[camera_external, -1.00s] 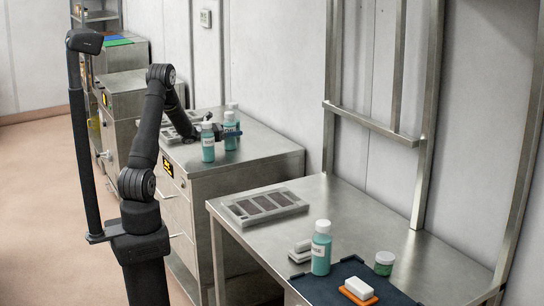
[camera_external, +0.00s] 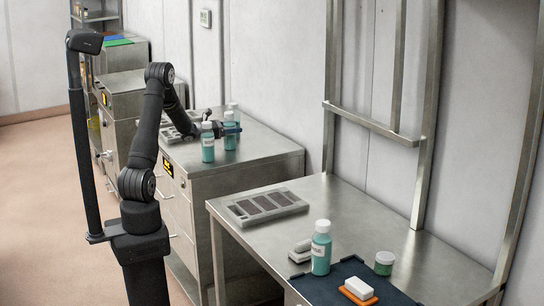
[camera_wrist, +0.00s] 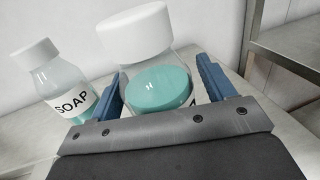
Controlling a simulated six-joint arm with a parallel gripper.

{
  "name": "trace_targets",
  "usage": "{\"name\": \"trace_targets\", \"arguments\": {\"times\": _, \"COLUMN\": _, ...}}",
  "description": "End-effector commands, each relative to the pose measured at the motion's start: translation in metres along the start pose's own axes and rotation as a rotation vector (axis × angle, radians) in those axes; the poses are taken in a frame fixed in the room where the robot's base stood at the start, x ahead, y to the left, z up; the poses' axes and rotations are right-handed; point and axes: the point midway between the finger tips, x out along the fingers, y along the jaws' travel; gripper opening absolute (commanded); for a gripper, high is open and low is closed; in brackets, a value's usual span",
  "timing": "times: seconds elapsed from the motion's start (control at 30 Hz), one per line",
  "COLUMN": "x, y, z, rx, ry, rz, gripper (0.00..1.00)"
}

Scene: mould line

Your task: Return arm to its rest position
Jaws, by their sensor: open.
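My gripper (camera_external: 231,129) is over the far steel cabinet, at a teal bottle with a white cap (camera_external: 230,142). In the wrist view its two blue fingers (camera_wrist: 161,84) stand apart, one on each side of this bottle (camera_wrist: 158,82). The jaws are open; whether a finger touches the bottle I cannot tell. A second teal bottle (camera_external: 208,150) stands just left of it. A bottle marked SOAP (camera_wrist: 68,88) shows at left in the wrist view. My gripper's body hides the lower part of the bottle between the fingers.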

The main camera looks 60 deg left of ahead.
Motion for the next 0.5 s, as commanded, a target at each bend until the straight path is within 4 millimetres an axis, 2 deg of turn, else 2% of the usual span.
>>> {"name": "trace_targets", "arguments": {"times": 0.07, "x": -0.001, "y": 0.000, "z": -0.017, "rx": -0.005, "ry": 0.003, "rz": 0.000, "gripper": 0.75}}
{"name": "trace_targets", "arguments": {"times": 0.5, "x": -0.089, "y": 0.001, "z": -0.013, "rx": 0.001, "ry": 0.000, "rz": 0.004, "gripper": 0.75}}
